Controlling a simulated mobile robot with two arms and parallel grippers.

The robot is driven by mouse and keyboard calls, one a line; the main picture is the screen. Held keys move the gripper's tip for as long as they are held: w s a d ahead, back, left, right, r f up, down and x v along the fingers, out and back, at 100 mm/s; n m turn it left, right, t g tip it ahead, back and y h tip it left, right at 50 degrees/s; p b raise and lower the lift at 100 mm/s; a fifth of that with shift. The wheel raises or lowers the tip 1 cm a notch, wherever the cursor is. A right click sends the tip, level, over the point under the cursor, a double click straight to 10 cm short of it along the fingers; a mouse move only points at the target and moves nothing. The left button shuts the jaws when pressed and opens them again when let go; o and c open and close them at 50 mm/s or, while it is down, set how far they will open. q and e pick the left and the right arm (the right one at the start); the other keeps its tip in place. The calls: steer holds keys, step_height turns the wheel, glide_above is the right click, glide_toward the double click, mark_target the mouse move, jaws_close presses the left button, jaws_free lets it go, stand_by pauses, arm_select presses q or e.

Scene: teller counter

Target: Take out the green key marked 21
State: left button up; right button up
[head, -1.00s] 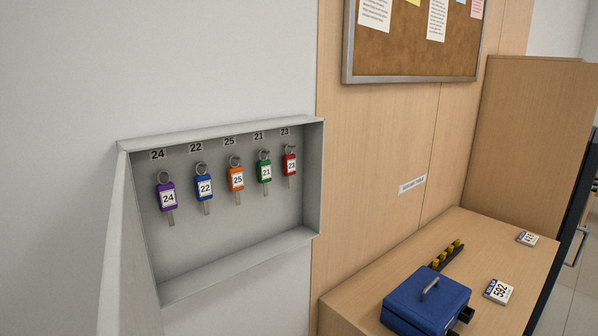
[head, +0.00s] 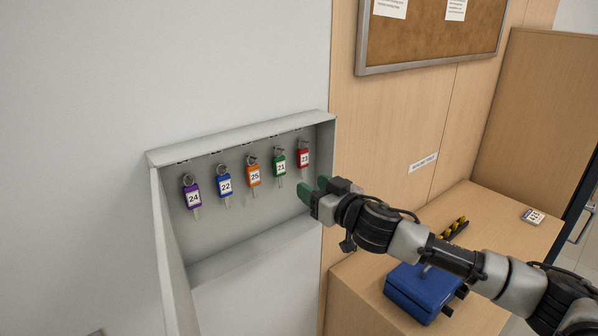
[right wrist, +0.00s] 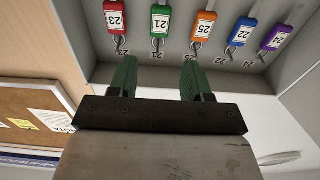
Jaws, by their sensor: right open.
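The green key tag marked 21 (head: 280,163) hangs on its hook in the open grey key cabinet (head: 240,243), between the orange 25 and red 23 tags. It also shows upside down in the right wrist view (right wrist: 160,22). My right gripper (head: 313,189) is open and empty, with green finger pads, at the cabinet's right side, lower and to the right of the green key. In the right wrist view my two fingertips (right wrist: 159,64) are apart, and the green key appears beyond the gap between them. My left gripper is not in view.
Red 23 (head: 303,158), orange 25 (head: 253,176), blue 22 (head: 225,184) and purple 24 (head: 193,197) keys hang in the same row. The cabinet door (head: 172,255) stands open at left. A blue cash box (head: 412,296) sits on the wooden counter (head: 352,296) at right.

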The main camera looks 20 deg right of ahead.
mark_target(281, 163)
steer(key=shift+x, duration=3.4)
steer(key=shift+p+x, duration=0.4)
steer(key=shift+x, duration=2.65)
steer(key=shift+f, duration=0.15)
steer(key=shift+c, duration=0.2)
steer(key=c, duration=0.5)
steer(key=shift+c, duration=0.2)
steer(key=shift+r+p, duration=0.55)
steer(key=shift+p, duration=0.15)
steer(key=shift+s, duration=0.1)
